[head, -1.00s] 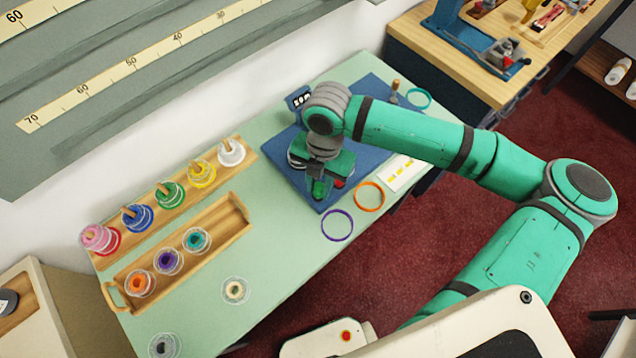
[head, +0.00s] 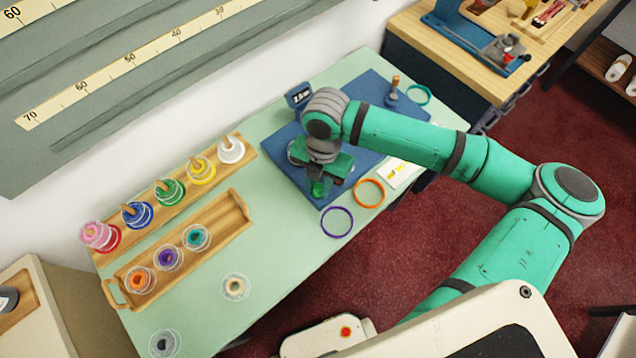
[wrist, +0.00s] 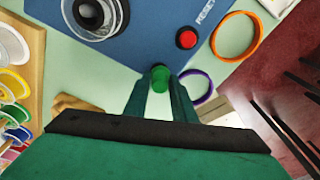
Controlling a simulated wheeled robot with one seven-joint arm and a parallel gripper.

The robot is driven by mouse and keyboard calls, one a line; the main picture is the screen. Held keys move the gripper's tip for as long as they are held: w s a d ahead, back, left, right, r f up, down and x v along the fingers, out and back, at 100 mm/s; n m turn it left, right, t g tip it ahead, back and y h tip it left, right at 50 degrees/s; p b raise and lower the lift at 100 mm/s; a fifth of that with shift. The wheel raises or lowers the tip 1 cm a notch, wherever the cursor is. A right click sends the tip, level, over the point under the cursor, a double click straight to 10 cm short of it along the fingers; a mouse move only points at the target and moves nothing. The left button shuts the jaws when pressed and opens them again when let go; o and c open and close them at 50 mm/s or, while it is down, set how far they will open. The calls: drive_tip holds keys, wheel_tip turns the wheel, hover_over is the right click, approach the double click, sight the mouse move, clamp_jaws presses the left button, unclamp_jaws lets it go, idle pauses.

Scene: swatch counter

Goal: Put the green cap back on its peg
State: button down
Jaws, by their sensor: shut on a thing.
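The green cap (wrist: 160,74) is a small green cylinder held between the fingertips of my gripper (wrist: 160,84) in the wrist view. In the head view my gripper (head: 319,188) points down over the front corner of the blue mat (head: 385,120), with the cap (head: 320,189) showing green at its tips. I cannot tell how far the cap is above the surface. The back wooden rack (head: 247,147) carries a row of coloured spools with wooden pegs. The green spool (head: 171,191) stands in the middle of the row, its wooden peg showing bare on top.
A front wooden tray (head: 240,212) holds orange, purple and teal dishes. Purple (head: 337,222) and orange (head: 369,193) rings lie near my gripper. A red button (wrist: 187,39) is on the mat.

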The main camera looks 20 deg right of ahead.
drive_tip(key=c, duration=1.4)
unclamp_jaws()
drive_tip(key=shift+w+r, duration=0.1)
drive_tip(key=shift+r, duration=3.4)
drive_tip(key=shift+a, duration=0.1)
